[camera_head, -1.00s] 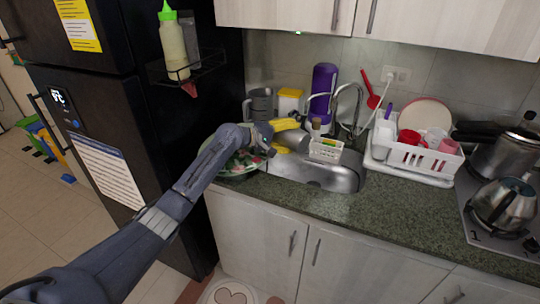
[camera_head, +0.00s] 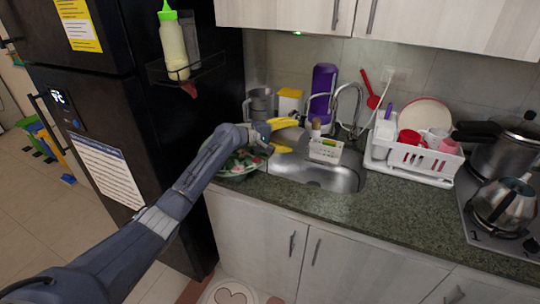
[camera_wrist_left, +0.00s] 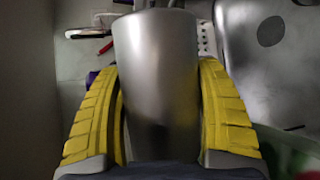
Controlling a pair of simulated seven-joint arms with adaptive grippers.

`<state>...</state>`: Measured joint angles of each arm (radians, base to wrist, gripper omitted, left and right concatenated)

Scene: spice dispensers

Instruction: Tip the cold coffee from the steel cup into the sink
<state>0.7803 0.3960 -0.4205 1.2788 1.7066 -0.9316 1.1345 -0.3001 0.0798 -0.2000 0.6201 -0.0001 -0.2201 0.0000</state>
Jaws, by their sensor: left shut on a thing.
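The steel cup (camera_wrist_left: 157,75) fills the middle of the left wrist view, a smooth grey metal body between two yellow fingers. My left gripper (camera_head: 284,136) is shut on it, one finger on each side. In the head view the gripper is at the left part of the steel sink (camera_head: 345,181); the cup is hard to tell from the grey sink behind it. The sink also shows in the left wrist view (camera_wrist_left: 255,75), to the right of the cup. The coffee and the cup's inside are hidden. My right gripper is in neither view.
A white caddy (camera_head: 325,151) and the curved faucet (camera_head: 360,100) stand by the sink. A purple bottle (camera_head: 322,88) and a grey jug (camera_head: 259,103) are behind. A patterned bowl (camera_head: 240,165) is left of the sink. A white dish rack (camera_head: 425,165) is at right.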

